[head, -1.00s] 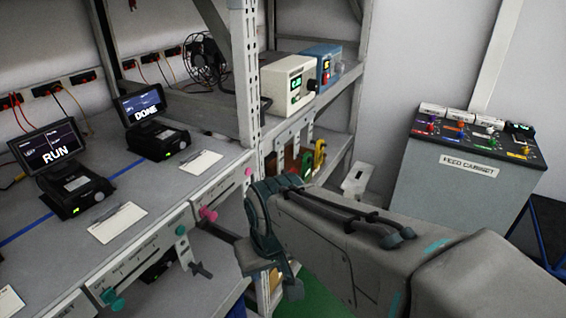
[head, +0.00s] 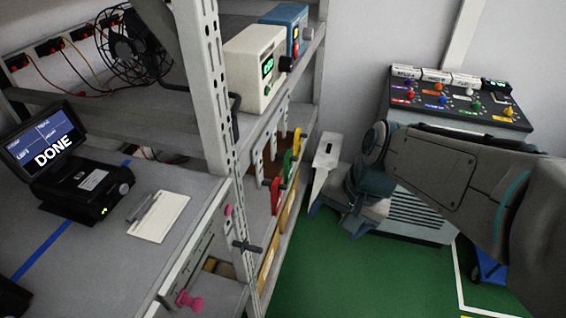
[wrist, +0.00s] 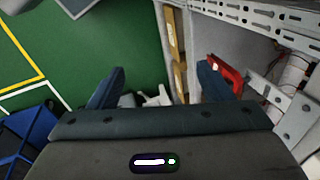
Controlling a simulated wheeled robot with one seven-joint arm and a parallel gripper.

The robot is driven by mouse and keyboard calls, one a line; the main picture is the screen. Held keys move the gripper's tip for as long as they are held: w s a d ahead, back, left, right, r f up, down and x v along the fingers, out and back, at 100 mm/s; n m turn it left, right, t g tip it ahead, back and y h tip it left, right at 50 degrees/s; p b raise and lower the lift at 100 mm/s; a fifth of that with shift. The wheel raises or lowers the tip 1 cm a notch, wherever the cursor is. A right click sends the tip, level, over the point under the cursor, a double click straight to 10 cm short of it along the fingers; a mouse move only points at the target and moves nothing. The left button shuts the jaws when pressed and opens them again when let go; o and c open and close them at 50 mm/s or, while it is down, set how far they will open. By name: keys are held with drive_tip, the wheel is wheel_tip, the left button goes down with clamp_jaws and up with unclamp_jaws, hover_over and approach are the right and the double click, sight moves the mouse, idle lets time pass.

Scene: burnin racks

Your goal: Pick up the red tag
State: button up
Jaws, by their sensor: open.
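A red tag (head: 276,195) hangs upright on the side of the rack, in front of a green tag (head: 287,167) and a yellow tag (head: 297,143). In the wrist view a red piece, which looks like the red tag (wrist: 232,77), shows beside the right finger and is partly hidden by it. My gripper (wrist: 160,86) is open, with nothing held between its fingers. The red piece lies outside the finger gap, to the right.
The rack's perforated upright (head: 212,100) and shelves stand left of the tags. A pale stand (head: 325,160) is between rack and arm. A feed cabinet (head: 460,112) is behind my arm. Green floor (head: 310,265) is open below. A blue bin (wrist: 25,140) shows at left.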

drive_tip(key=w+a+f+m+y, duration=0.1)
drive_tip(key=w+a+m+y, duration=0.2)
drive_tip(key=m, duration=0.4)
drive_tip(key=m+t+y, duration=0.1)
drive_tip(key=m+y, duration=0.2)
drive_tip(key=m, duration=0.7)
approach(279, 196)
drive_tip(key=x, duration=0.2)
drive_tip(key=b+x, duration=0.1)
drive_tip(key=x, duration=0.2)
drive_tip(key=shift+s+a+b, duration=0.25)
drive_tip(key=shift+a+b, duration=0.15)
drive_tip(key=shift+a, duration=0.1)
drive_tip(key=x, duration=0.4)
drive_tip(key=shift+w+d+f, duration=0.2)
drive_tip(key=shift+w+f, duration=0.1)
drive_tip(key=shift+w+a+f, duration=0.15)
drive_tip(key=shift+a+f, duration=0.2)
drive_tip(key=shift+a, duration=0.05)
drive_tip(key=c, duration=1)
